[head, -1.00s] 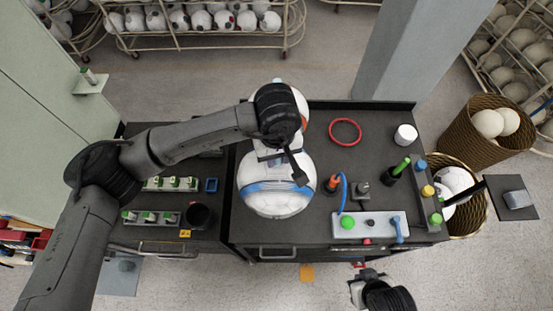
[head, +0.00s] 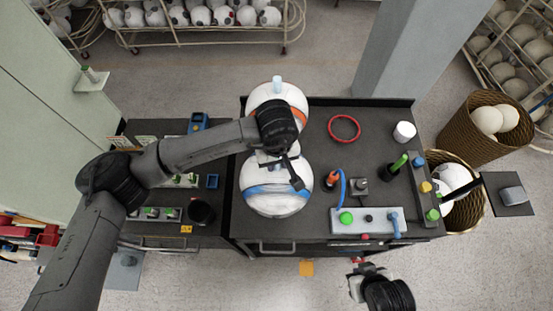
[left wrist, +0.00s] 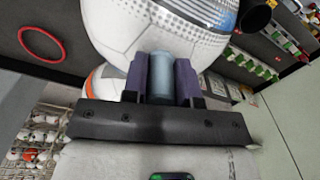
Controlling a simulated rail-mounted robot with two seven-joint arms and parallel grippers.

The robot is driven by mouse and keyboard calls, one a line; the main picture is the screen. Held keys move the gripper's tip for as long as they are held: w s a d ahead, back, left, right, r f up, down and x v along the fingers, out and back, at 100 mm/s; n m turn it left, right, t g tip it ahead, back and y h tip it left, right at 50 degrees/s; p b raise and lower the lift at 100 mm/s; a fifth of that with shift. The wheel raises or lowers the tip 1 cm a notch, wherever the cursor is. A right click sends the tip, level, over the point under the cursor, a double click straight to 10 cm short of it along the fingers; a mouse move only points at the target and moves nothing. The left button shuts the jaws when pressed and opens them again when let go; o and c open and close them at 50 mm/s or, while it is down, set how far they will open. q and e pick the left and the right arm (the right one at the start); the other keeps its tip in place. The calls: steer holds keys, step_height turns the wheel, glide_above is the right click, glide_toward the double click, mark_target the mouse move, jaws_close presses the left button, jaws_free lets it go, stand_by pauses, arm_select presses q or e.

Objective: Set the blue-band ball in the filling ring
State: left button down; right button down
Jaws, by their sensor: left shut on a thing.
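The blue-band ball (head: 276,200) is white with a blue band and sits over the front left of the dark bench. In the left wrist view it fills the top middle (left wrist: 165,28). My left gripper (left wrist: 160,82) is shut on its pale blue-grey stem, with purple fingers on both sides. In the head view my left wrist covers the ball's far side; its underside is hidden, so I cannot tell whether it touches anything. A red ring (head: 344,118) lies flat on the bench to the right. My right gripper (head: 357,283) is low in front of the bench; its fingers are unclear.
An orange-band ball (head: 264,97) with a pale stem stands just behind my left wrist. A grey panel (head: 380,228) with a green button and a blue hose is to the right. A black cup (head: 201,212) is to the left. The bench around the red ring is clear.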

arm_select(q)
steer(key=shift+f, duration=0.15)
steer(key=c, duration=0.9)
jaws_free()
steer(key=shift+r+p, duration=0.45)
steer(key=shift+p, duration=0.05)
steer(key=shift+r+b, duration=0.25)
steer(key=shift+b, duration=0.05)
step_height(320, 180, up, 10)
steer(key=b, duration=0.2)
steer(key=shift+b, duration=0.3)
steer(key=shift+r, duration=0.65)
